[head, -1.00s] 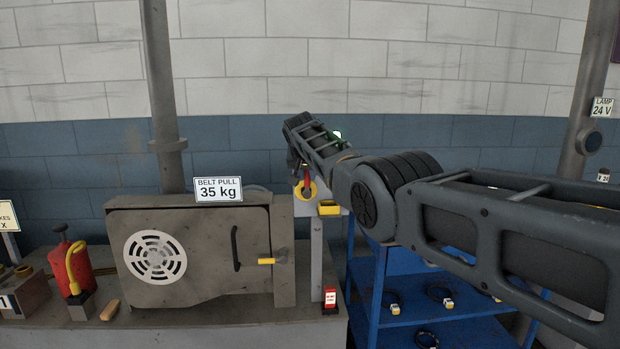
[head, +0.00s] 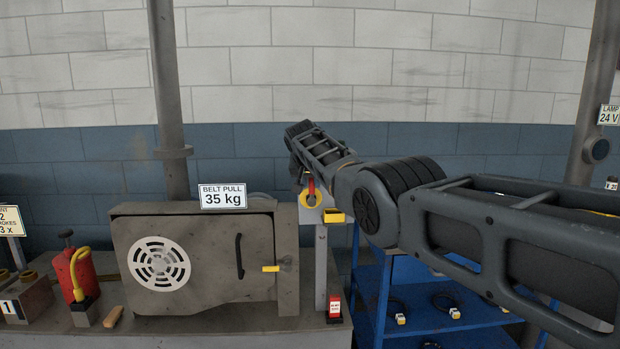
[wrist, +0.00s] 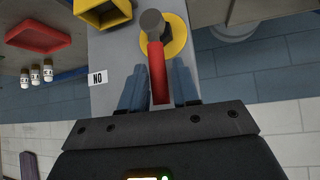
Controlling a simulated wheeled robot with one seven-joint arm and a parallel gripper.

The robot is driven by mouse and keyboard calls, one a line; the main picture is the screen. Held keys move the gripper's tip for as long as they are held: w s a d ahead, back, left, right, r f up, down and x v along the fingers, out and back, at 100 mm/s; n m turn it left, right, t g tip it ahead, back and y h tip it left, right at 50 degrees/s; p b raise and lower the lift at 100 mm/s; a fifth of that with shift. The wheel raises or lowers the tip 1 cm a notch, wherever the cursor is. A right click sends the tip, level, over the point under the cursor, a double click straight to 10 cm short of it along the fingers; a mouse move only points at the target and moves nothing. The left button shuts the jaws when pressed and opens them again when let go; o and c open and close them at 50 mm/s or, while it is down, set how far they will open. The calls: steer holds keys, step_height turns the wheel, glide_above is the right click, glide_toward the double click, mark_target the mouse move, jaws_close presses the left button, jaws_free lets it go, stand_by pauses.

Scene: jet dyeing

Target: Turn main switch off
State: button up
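The main switch is a yellow disc (head: 313,202) with a red handle (head: 311,186), set on a grey post in the head view. In the wrist view the yellow disc (wrist: 178,43) shows at the top, with the red handle (wrist: 160,75) pointing down the picture from a grey hub. In the head view my wrist hides the fingers. A small white label (wrist: 98,78) beside the handle reads "NO" in this inverted view.
A yellow box (head: 334,215) sits just right of the switch. A grey housing (head: 200,258) with a "BELT PULL 35 kg" sign (head: 223,196) stands to the left. A blue shelf (head: 385,328) is below my arm. A red tray (wrist: 38,30) shows in the wrist view.

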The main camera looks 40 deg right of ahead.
steer(key=v, duration=0.7)
steer(key=shift+s+a+r, duration=0.2)
steer(key=shift+a, duration=0.05)
stand_by(0.3)
